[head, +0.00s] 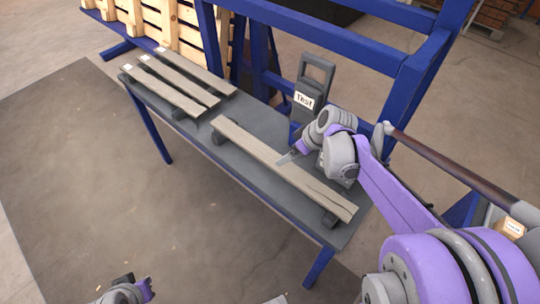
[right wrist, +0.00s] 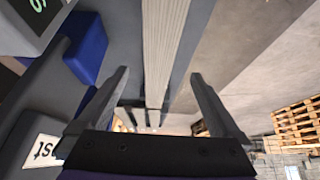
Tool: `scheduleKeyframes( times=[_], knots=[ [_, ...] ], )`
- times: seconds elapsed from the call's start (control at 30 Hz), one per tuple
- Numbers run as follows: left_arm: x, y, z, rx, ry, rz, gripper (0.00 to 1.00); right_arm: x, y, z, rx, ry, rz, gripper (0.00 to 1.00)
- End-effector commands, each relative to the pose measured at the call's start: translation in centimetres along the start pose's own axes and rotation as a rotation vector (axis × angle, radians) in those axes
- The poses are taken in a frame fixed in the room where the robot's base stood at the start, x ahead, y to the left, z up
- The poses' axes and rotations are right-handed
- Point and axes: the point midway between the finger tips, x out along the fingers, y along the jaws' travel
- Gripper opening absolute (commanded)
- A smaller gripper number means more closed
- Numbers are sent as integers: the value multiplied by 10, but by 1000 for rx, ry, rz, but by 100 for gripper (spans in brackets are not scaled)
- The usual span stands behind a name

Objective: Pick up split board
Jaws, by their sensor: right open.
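The split board (head: 285,168) is a long grey-brown plank with a dark crack toward its near right end. It lies on dark supports across the blue-framed table (head: 235,160). My right gripper (head: 287,157) is over the middle of the board, close to its far edge; I cannot tell if it touches. In the right wrist view the open fingers (right wrist: 160,74) stand apart, with the board (right wrist: 165,45) running between and beyond them. Part of my left arm's end (head: 128,291) shows at the bottom edge; its fingers are not clear.
Several other boards (head: 180,80) lie at the table's far left end. The floor (head: 100,190) in front is clear.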

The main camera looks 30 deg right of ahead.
Motion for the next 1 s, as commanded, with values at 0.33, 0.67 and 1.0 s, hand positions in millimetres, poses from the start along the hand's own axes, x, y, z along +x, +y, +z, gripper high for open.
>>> scheduleKeyframes(
  times=[0.33,0.67,1.0],
  knots=[
    [4,0,4,0,-3,0,0,42,0,0,0,-1,0,100],
    [6,0,6,0,-4,0,0,85,1,-1,-1,0,0,100],
    [6,0,6,0,-4,0,0,91,1,-1,1,0,1,96]
  ],
)
